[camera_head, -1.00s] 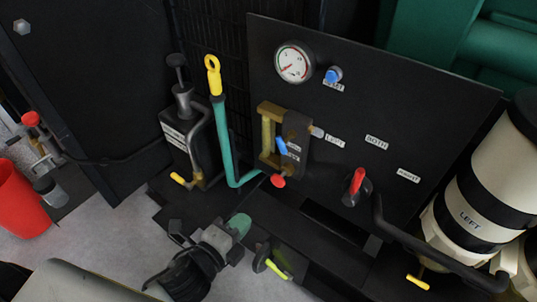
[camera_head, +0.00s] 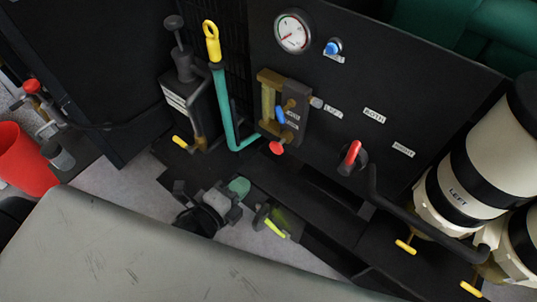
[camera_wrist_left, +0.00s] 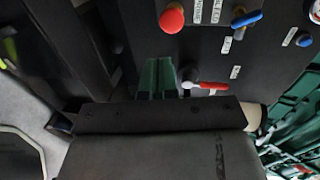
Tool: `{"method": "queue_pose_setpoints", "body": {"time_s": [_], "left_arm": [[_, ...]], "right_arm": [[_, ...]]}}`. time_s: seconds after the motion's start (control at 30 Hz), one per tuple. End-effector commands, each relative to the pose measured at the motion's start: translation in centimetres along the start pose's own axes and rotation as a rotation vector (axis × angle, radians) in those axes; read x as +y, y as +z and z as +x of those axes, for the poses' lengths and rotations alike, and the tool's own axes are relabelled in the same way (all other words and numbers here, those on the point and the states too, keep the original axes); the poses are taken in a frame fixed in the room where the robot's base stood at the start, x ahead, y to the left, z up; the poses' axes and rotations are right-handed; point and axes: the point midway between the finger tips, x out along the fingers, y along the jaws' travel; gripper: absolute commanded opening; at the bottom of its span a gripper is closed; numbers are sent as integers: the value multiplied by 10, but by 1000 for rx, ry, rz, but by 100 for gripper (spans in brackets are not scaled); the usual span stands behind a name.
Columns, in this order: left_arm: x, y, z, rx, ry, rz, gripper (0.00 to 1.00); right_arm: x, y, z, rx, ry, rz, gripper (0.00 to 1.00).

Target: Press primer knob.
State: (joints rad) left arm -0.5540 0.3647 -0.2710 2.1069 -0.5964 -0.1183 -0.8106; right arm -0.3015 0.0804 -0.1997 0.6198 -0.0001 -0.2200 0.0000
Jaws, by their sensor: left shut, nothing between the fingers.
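I cannot read a label that marks the primer knob. A black round knob (camera_head: 173,22) tops a plunger on a labelled dark box at the left. A blue knob (camera_head: 333,47) with a small label sits right of the gauge; it also shows in the left wrist view (camera_wrist_left: 303,40). A red knob (camera_head: 277,147) is under the brass valve block, and in the wrist view (camera_wrist_left: 172,18). My left gripper (camera_head: 238,187), with green fingertips, is low in front of the panel, apart from these knobs. Its fingers (camera_wrist_left: 155,78) are shut and empty. My right gripper is not in view.
A teal lever (camera_head: 222,105) with a yellow ring stands left of the brass block (camera_head: 268,110). A red lever (camera_head: 349,156) and white cylinders (camera_head: 485,170) are at the right. A red bucket (camera_head: 20,160) is far left. A yellow-green handle (camera_head: 275,228) is low, near my gripper.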

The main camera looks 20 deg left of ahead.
Motion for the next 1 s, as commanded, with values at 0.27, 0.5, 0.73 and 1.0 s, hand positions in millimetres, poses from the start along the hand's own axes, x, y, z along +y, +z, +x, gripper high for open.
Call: {"method": "queue_pose_setpoints", "body": {"time_s": [0.27,0.5,0.73,1.0], "left_arm": [[-2,1,56,-1,-2,2,0],[-9,0,94,0,-1,1,0],[-12,0,108,0,1,-1,0],[-12,0,109,0,2,-1,0]], "right_arm": [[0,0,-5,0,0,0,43],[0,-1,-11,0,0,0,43],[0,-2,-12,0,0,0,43],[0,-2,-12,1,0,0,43]]}}
